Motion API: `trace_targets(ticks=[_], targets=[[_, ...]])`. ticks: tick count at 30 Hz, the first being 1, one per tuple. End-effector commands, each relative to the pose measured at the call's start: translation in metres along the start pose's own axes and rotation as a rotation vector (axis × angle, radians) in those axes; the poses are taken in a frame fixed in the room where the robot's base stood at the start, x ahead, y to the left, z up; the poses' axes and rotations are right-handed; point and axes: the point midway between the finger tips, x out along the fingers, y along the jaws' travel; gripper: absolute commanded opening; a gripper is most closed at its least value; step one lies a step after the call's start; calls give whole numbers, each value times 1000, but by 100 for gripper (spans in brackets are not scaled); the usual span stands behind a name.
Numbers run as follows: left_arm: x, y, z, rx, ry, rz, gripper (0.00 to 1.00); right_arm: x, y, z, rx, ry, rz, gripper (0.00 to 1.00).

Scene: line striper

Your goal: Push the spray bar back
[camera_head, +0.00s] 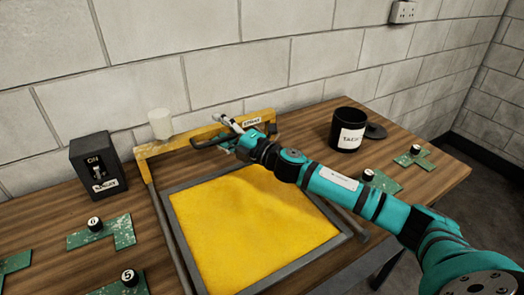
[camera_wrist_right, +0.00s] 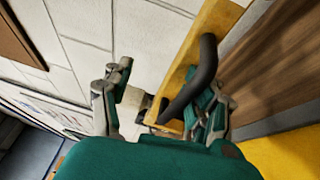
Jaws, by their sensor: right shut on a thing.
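The spray bar (camera_head: 180,140) is a yellow bar with a label reading something like "SPRAY". It spans the far end of a grey-framed tray with a yellow surface (camera_head: 240,215), and grey rails run toward me. My right gripper (camera_head: 228,135) is at the bar's middle, shut on its black handle (camera_wrist_right: 197,78). In the right wrist view the gripper (camera_wrist_right: 160,108) has a finger on either side of the handle, and the yellow bar (camera_wrist_right: 212,25) lies behind it. Exact finger contact is partly hidden. My left gripper is out of view.
A white cup (camera_head: 160,123) stands behind the bar's left end, near the block wall. A labelled black pot (camera_head: 347,130) and dark lid (camera_head: 375,131) are at right. Several green pieces with numbered knobs lie around.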

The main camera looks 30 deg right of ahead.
Motion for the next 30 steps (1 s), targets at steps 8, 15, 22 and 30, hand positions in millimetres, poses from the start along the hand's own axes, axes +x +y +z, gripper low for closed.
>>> trace_targets(ticks=[8,15,22,30], targets=[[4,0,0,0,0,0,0,-19,16,9,-15,-15,25,36],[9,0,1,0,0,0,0,-36,13,9,-13,-16,25,36],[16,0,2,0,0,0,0,-52,11,9,-15,-18,24,36],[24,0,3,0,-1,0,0,-70,8,10,-19,-21,22,36]])
